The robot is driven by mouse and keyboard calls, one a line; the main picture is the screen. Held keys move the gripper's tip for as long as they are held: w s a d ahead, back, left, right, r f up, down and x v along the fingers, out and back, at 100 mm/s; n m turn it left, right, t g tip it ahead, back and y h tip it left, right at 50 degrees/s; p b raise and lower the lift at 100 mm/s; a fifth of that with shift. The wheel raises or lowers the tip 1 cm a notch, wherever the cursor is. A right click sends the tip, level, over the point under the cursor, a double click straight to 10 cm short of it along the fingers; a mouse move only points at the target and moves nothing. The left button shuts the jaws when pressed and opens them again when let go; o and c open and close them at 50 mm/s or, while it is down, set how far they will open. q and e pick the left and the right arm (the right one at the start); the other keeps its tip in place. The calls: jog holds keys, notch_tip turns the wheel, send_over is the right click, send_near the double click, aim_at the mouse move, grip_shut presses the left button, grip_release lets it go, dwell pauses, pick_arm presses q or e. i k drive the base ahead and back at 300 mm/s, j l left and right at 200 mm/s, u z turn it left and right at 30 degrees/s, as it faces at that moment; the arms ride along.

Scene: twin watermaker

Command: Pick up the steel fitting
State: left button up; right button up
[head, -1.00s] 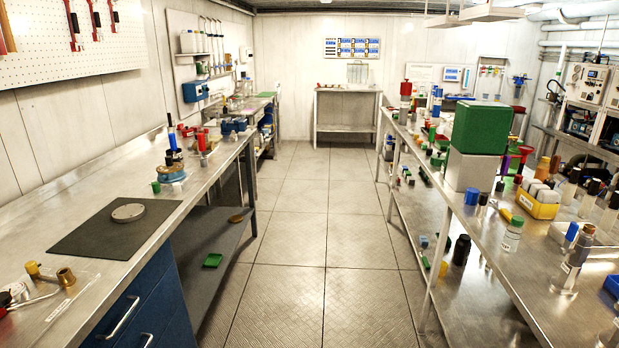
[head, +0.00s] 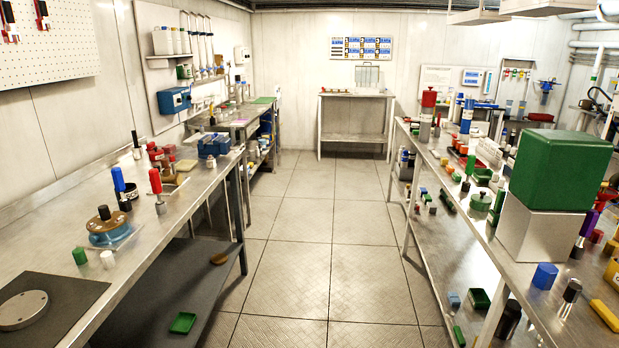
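Nothing in the head view can be surely told as the steel fitting. A round grey metal disc (head: 22,310) with small holes lies on a black mat (head: 72,290) at the near left bench. A small silver piece (head: 107,259) stands on the same bench beside a green block (head: 80,256); its kind is too small to tell. Neither of my grippers is in view.
The left bench (head: 150,232) also holds a blue and brass part (head: 108,226) and screwdrivers. The right bench (head: 520,272) carries a green box (head: 560,168) on a white one (head: 543,228). The aisle floor (head: 300,235) between them is clear. A metal table (head: 355,103) stands at the back.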

aim_at(211, 164)
jog(key=i, duration=1.6)
